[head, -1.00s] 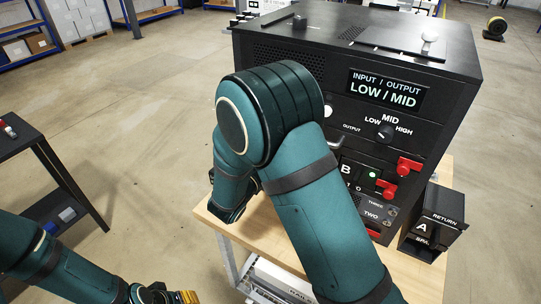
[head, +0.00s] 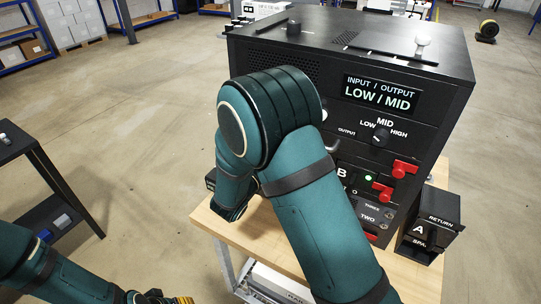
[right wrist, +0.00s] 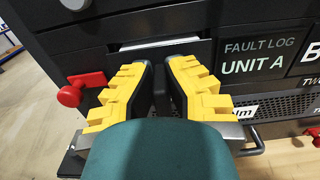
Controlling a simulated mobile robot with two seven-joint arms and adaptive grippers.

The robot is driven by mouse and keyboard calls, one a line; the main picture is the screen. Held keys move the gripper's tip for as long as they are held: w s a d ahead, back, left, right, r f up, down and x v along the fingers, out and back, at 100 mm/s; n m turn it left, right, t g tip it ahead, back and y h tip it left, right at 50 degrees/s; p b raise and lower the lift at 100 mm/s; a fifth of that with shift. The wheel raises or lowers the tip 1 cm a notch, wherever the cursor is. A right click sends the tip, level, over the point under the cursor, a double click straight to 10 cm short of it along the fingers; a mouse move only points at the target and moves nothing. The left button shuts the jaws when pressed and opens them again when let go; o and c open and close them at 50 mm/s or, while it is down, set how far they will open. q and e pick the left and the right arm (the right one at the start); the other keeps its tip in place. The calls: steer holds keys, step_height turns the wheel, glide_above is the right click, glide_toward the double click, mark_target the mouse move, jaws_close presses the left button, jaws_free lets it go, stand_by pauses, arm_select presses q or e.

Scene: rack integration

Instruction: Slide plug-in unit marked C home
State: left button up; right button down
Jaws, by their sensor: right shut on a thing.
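The black rack cabinet (head: 440,95) stands on a wooden-topped bench. In the right wrist view my right gripper (right wrist: 163,85) is shut, its yellow fingers on either side of a dark upright grip (right wrist: 163,98) at the cabinet front. I take this as the handle of a plug-in unit. No letter C shows, and how far the unit is in cannot be told. In the head view my right arm hides this gripper and the cabinet's left front. My left gripper (head: 182,300) shows only as a yellow bit at the bottom edge; its jaws cannot be judged.
Red latches (head: 404,168) stick out at the cabinet's right, and a red knob (right wrist: 70,96) shows left of my right gripper. A "FAULT LOG UNIT A" label (right wrist: 254,56) is to its right. A holder marked A and RETURN (head: 431,222) stands right of the cabinet.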

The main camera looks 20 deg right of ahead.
steer(key=shift+x, duration=0.8)
steer(key=c, duration=1.1)
jaws_free()
steer(key=shift+o, duration=0.2)
steer(key=v, duration=1.2)
